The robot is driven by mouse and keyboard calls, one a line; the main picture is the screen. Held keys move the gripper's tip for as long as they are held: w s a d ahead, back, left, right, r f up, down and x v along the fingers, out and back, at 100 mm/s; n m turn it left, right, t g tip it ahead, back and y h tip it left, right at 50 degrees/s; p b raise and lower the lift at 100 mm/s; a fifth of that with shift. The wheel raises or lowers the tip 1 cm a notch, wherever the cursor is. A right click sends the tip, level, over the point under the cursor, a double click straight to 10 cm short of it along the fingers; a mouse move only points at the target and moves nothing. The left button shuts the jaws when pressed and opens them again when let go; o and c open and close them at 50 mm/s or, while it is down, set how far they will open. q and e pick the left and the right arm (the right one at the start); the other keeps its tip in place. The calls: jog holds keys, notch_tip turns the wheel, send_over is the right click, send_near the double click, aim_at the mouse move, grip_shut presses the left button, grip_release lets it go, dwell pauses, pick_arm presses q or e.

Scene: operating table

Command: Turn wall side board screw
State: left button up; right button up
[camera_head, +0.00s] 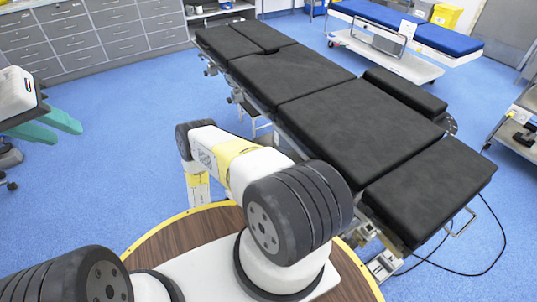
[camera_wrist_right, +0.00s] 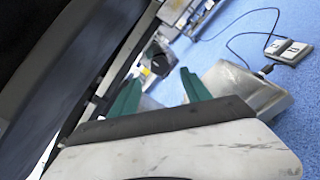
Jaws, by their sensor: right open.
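The operating table (camera_head: 305,80) with black pads runs diagonally across the head view. Metal fittings (camera_head: 234,97) line its near side; I cannot make out which one is the side board screw. In the right wrist view, a dark knob-like part (camera_wrist_right: 158,58) shows just beyond my right gripper (camera_wrist_right: 160,76), between its green fingertips and apart from them. The right gripper is open and empty; in the head view it is hidden behind its arm. My left gripper (camera_head: 68,132) is at the far left of the head view, its green fingers apart, empty, above the floor.
A metal block (camera_wrist_right: 240,85) is close to the right gripper's right finger. A pedal (camera_wrist_right: 288,50) with a black cable lies on the floor. Grey cabinets (camera_head: 110,35) and a blue-topped trolley (camera_head: 405,25) stand at the back.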

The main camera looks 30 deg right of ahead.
jog(key=d, duration=0.7)
jog(key=shift+w+d, duration=0.3)
grip_shut()
